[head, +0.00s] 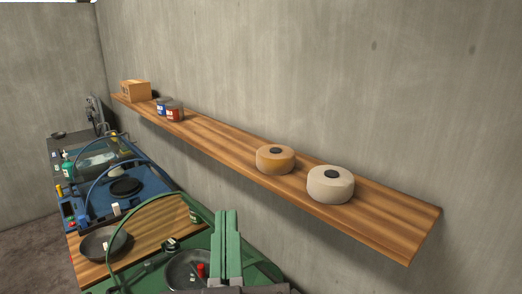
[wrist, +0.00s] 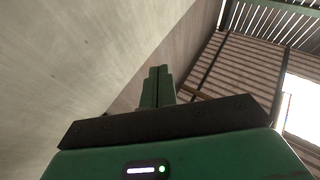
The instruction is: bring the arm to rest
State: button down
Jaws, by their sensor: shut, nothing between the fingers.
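My gripper (head: 226,240) shows at the bottom centre of the head view as two green fingers pressed together and pointing up. It is shut and empty. In the wrist view my gripper (wrist: 158,75) also has its fingers together, with the concrete wall to the left and a slatted roof to the right. The fingers touch nothing in either view. In the head view they stand in front of the green-framed station and partly hide it.
A wooden wall shelf (head: 385,220) holds a white round object (head: 330,186), an orange one (head: 275,160), cans (head: 174,112) and a box (head: 135,91).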

jog(key=s+d+r+m+t+h, duration=0.2)
jog(key=s+d+r, duration=0.2)
jog(key=s+r, duration=0.2)
notch_tip(320, 180, up, 20)
jog(key=p, duration=2)
jog(key=shift+w+a, duration=0.15)
jog(key=shift+a, duration=0.15)
jog(key=shift+a+r, duration=0.1)
jog(key=shift+r, duration=0.05)
dwell(0.4)
